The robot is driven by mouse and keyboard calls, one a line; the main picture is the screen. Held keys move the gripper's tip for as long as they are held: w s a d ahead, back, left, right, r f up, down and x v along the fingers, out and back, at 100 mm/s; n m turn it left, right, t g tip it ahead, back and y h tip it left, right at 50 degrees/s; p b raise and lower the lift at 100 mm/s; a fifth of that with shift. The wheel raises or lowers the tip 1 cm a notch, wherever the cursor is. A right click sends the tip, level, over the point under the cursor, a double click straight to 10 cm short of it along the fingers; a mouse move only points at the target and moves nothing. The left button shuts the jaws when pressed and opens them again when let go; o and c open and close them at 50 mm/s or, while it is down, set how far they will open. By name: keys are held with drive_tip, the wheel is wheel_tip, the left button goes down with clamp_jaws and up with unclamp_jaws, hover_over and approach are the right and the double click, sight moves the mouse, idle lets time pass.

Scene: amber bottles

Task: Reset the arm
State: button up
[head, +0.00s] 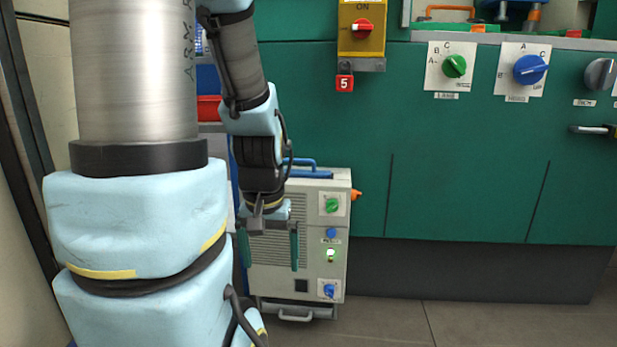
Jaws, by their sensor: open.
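My gripper (269,249) hangs at the end of my arm, left of the picture's middle, with its fingers pointing down. Its two green fingers are apart and nothing shows between them. It is in front of a grey-white wheeled box unit (316,265); whether it touches the unit cannot be told. My arm comes down from the top of the picture, bent at the wrist. No amber bottles are in view.
A green cabinet wall (450,180) runs behind, with a yellow switch box (361,42), a green knob (454,66) and a blue knob (530,69). A red bin (209,107) is partly hidden behind my arm. The tiled floor (480,325) at lower right is clear.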

wheel_tip(320, 180, up, 38)
drive_tip(key=p, duration=3.6)
drive_tip(key=shift+w+d, duration=0.25)
drive_tip(key=shift+w, duration=0.1)
drive_tip(key=shift+c, duration=0.2)
